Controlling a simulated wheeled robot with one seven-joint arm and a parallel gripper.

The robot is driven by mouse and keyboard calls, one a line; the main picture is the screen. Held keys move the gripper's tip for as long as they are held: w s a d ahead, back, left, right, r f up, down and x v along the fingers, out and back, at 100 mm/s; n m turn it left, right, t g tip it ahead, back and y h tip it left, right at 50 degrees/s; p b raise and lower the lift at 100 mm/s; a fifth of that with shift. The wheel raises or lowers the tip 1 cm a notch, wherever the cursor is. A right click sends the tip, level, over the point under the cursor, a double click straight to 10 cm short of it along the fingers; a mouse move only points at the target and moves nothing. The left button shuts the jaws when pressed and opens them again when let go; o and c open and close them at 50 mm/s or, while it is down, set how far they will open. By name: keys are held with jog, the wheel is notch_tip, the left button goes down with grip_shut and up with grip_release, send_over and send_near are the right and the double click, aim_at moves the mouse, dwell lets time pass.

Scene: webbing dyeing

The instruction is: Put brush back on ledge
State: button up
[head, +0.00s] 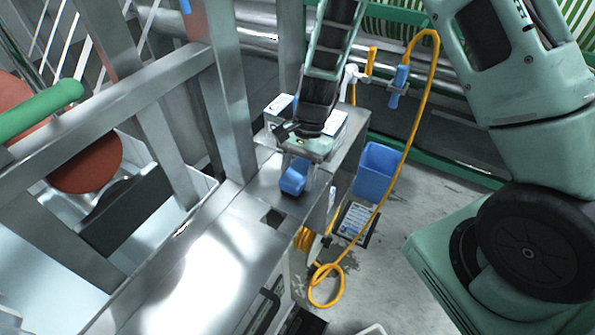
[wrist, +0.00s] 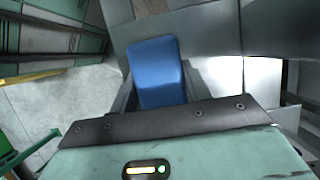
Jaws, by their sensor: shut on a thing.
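The brush shows as a blue block (head: 294,178), held at the end of my gripper (head: 297,165). In the wrist view the blue block (wrist: 156,68) sits between the two grey fingers, which are shut on it. Its bristles are not visible. The ledge seems to be the steel surface (head: 262,184) at the end of the metal frame. The brush is over or at this surface; I cannot tell whether it touches it. My gripper and wrist hide part of the surface behind.
Steel frame posts (head: 228,90) stand close on the left. A blue bin (head: 377,171) stands on the floor to the right. A yellow hose (head: 425,90) with a blue spray handle (head: 398,85) hangs nearby and coils on the floor. The concrete floor (head: 395,240) is partly clear.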

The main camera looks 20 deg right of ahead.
jog(key=shift+f, duration=0.2)
jog(key=o, duration=0.9)
jog(key=shift+o, duration=0.2)
jog(key=shift+r, duration=0.15)
